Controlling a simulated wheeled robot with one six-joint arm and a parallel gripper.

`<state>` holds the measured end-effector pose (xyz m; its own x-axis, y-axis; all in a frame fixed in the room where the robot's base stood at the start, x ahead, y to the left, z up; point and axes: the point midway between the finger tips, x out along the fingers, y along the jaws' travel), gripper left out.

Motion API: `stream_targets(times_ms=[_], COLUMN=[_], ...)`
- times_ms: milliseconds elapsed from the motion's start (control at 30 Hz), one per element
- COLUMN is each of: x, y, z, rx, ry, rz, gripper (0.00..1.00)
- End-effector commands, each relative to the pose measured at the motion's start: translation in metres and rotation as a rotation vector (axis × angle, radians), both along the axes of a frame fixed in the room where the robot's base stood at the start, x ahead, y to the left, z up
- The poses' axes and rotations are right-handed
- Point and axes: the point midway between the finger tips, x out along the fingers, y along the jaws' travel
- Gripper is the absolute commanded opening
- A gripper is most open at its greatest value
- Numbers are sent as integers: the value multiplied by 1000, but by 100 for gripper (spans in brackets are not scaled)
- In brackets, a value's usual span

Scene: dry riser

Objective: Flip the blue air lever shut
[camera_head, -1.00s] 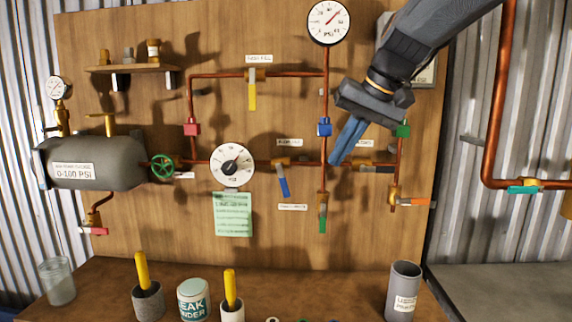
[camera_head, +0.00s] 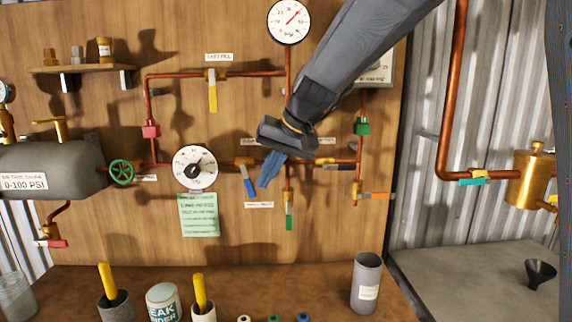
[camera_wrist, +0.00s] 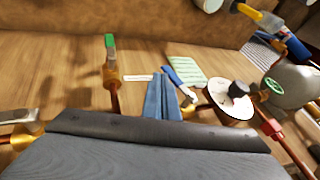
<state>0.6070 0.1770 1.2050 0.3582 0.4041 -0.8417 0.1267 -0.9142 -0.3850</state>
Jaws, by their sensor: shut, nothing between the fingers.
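The blue air lever (camera_head: 249,187) hangs down from a brass valve (camera_head: 244,162) on the horizontal copper pipe, its lower end tilted slightly right. My gripper (camera_head: 265,184) has its blue fingers shut and empty, pointing down just right of the lever. In the head view a narrow gap seems to lie between them; I cannot tell the depth. In the wrist view the blue lever (camera_wrist: 174,77) shows just beyond and right of my fingertips (camera_wrist: 160,82), and its valve is partly hidden by the fingers.
Left of the lever are a dial gauge (camera_head: 195,169) and a green card (camera_head: 199,215). A green-tipped lever (camera_head: 289,217) hangs to the right, below the pipe. An orange lever (camera_head: 375,196) is farther right. A bench with cups (camera_head: 203,312) lies below.

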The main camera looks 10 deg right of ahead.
Motion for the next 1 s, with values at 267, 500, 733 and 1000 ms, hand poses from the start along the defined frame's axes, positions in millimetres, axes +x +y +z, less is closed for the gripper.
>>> stream_targets(times_ms=[267,500,733,1000], x=[0,0,1,1], y=[8,8,12,14], z=[-3,-3,-14,-15], rx=[-1,-1,0,-1], ry=[1,0,0,0], rz=[0,-1,0,0], gripper=[0,0,0,0])
